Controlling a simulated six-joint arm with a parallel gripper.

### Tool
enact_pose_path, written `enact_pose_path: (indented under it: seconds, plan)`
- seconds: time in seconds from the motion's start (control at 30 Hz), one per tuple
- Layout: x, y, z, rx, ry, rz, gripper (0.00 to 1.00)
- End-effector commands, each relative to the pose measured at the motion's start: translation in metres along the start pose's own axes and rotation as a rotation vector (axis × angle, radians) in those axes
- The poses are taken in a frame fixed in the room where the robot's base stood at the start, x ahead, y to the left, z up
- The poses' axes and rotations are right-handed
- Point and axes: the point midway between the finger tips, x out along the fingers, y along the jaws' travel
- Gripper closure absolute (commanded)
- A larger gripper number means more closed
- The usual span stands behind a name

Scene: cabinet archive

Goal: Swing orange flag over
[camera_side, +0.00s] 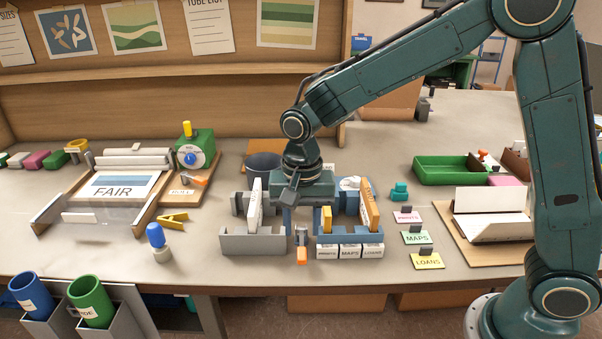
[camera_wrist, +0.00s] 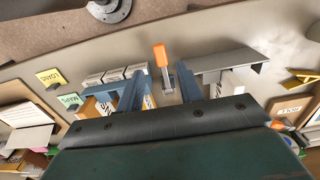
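The orange flag (camera_side: 302,256) sits on a small grey stem at the front of the bench, between the grey rack and the blue rack. In the wrist view the orange flag (camera_wrist: 160,54) shows with its grey stem between and just beyond my fingertips. My gripper (camera_side: 300,228) points down above and behind the flag, its two blue fingers spread apart. In the wrist view my gripper (camera_wrist: 159,78) has a clear gap between the fingers, with nothing clamped. Whether a finger touches the stem cannot be told.
The grey rack (camera_side: 250,243) stands close on the left with a white folder. The blue rack (camera_side: 350,237) stands close on the right with yellow and orange folders. A blue-topped stamp (camera_side: 156,236) stands farther left. Coloured label cards (camera_side: 417,238) lie right. Bench space in front is clear.

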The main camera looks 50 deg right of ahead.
Motion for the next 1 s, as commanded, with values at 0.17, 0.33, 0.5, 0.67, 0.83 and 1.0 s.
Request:
enact_pose_path:
  seconds: [0.17, 0.33, 0.5, 0.67, 0.83, 1.0]
  plan:
    - [0.015, 0.000, 0.000, 0.000, -0.001, 0.001, 0.64]
    - [0.029, 0.000, 0.000, 0.000, -0.001, 0.002, 0.64]
    - [0.043, 0.000, 0.000, 0.000, -0.001, 0.001, 0.64]
    - [0.057, 0.001, 0.000, 0.000, -0.001, 0.002, 0.64]
    - [0.068, 0.000, 0.000, 0.000, 0.000, -0.001, 0.64]
    - [0.068, 0.000, 0.000, 0.000, 0.000, -0.001, 0.64]
